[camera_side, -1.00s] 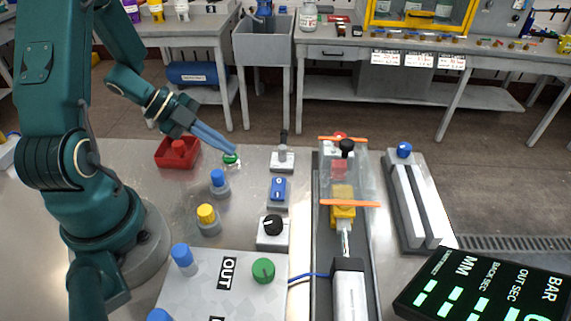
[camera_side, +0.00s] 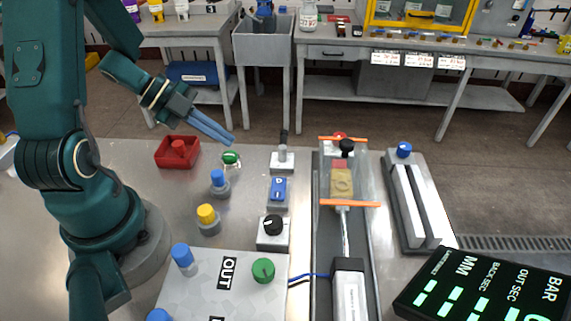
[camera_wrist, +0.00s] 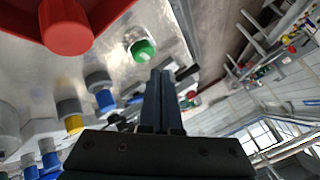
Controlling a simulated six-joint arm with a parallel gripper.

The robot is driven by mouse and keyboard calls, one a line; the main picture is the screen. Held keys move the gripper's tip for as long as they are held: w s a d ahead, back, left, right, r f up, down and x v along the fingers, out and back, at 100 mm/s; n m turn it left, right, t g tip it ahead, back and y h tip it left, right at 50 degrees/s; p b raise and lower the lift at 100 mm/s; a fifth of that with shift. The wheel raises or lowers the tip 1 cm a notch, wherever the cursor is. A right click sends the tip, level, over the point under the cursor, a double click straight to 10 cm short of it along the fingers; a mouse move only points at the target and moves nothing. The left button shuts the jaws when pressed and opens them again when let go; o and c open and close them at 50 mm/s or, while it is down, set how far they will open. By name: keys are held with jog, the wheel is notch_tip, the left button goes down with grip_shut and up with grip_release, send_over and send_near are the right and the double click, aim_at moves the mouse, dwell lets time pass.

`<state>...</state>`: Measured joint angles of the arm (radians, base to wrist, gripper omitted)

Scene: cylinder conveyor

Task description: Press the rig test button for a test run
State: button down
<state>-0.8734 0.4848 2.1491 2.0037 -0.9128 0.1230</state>
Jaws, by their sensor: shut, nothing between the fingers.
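A green push button (camera_side: 231,157) in a pale metal collar stands on the bench beside the red box; no label on it is readable. It also shows in the wrist view (camera_wrist: 143,48). My gripper (camera_side: 232,142) is shut and empty, with its blue fingers slanting down to tips a little above and behind the button in the side view. I see a gap between tips and button. In the wrist view the fingers (camera_wrist: 160,75) are together, pointing past the button. The cylinder rig (camera_side: 348,295) has its rod (camera_side: 345,235) out, with a yellow block (camera_side: 342,184) at its end.
A red box with a red button (camera_side: 178,149) is left of the green button. Blue (camera_side: 218,180) and yellow (camera_side: 206,214) buttons, a lever switch (camera_side: 283,156), a blue switch (camera_side: 278,188) and a black knob (camera_side: 272,225) stand nearby. A dark display (camera_side: 490,285) is at front right.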

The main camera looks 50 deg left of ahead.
jog(key=shift+r, duration=2.15)
jog(key=shift+w+d+r+m, duration=0.15)
jog(key=shift+d+m, duration=0.15)
jog(key=shift+d, duration=0.05)
jog(key=w+d+r+m, duration=0.2)
jog(key=w+d+r, duration=0.1)
jog(key=d+r, duration=0.1)
notch_tip(320, 180, up, 12)
jog(key=n+t+y, duration=0.6)
jog(key=n+y, duration=0.3)
jog(key=n, duration=0.5)
send_over(227, 155)
jog(key=w+d, duration=0.4)
jog(key=d, duration=0.1)
jog(key=s+d+f+n+g+h, duration=0.3)
jog(key=s+d+f+n+g, duration=0.2)
jog(key=s, duration=0.7)
notch_tip(227, 155, down, 4)
jog(key=g, duration=0.2)
jog(key=shift+s+d+g, duration=0.3)
